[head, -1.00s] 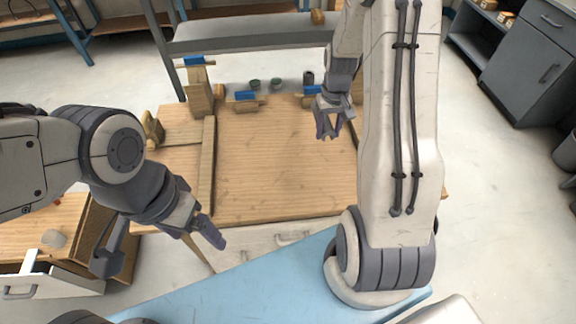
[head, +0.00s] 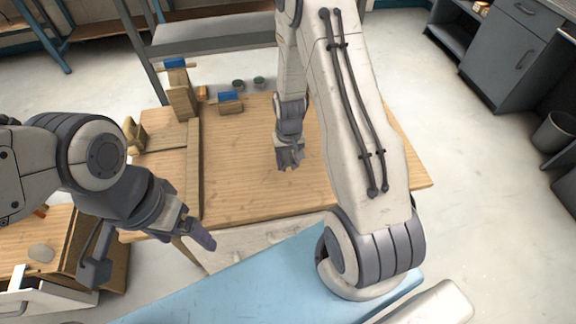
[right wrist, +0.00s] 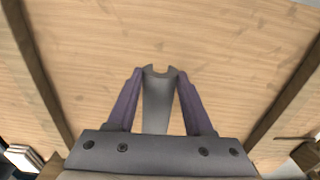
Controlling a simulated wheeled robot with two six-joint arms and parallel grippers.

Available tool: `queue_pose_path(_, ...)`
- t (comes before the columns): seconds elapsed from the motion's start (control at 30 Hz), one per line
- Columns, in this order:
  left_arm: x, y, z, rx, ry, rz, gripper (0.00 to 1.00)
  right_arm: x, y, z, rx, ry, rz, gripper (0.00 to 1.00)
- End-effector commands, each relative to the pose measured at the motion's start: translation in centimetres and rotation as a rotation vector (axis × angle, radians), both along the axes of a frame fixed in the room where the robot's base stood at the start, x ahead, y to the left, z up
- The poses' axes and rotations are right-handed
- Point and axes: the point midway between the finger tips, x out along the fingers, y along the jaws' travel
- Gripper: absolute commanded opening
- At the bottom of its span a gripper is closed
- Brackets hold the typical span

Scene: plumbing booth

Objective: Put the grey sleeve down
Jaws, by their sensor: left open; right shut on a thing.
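The grey sleeve (right wrist: 157,103) is between the two purple fingers of my right gripper (right wrist: 160,92) in the right wrist view, with its notched end pointing away from the palm. The gripper is shut on it, and the bare wooden bench top (right wrist: 200,35) lies behind it. In the head view my right gripper (head: 289,162) is over the middle of the bench top (head: 235,165); the sleeve cannot be made out there. My left gripper (head: 150,254) is open and empty, in front of the bench's left front corner.
A wooden rail (head: 193,170) runs along the left side of the bench top. Blue-topped wooden blocks (head: 230,104) and small dark green cups (head: 258,82) stand at the back. A drawer unit (head: 45,290) is at the lower left. The bench middle is clear.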

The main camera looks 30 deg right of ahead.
Motion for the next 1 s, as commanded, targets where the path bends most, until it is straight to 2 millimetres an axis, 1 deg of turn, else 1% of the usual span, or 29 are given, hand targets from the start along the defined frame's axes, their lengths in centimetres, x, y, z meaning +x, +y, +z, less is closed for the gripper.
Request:
queue_pose_path(0.03,0.0,0.0,0.3,0.000,0.000,0.000,0.87,-0.2,0.0,-0.8,0.000,0.005,0.000,0.29)
queue_pose_path(0.1,0.0,0.0,0.4,0.000,0.000,0.000,0.87,-0.1,0.0,-1.8,0.001,0.005,0.000,0.29)
queue_pose_path(0.2,0.0,0.0,0.5,0.000,0.000,0.000,0.87,-0.1,0.0,-2.6,0.001,0.002,0.000,0.29)
queue_pose_path(0.47,0.0,0.0,0.4,0.000,0.000,0.000,0.87,0.0,-0.1,-2.8,0.001,0.000,0.000,0.29)
queue_pose_path(0.83,0.0,0.0,-0.5,0.000,0.000,0.000,0.87,0.0,-0.1,-4.0,0.000,0.000,0.000,0.29)
queue_pose_path(0.97,0.0,0.0,-0.5,0.000,0.000,0.000,0.87,0.0,-0.1,-4.0,0.000,0.000,0.000,0.29)
queue_pose_path(1.0,0.0,0.0,-0.5,0.000,0.000,0.000,0.87,0.0,-0.1,-4.0,0.000,0.000,0.000,0.55)
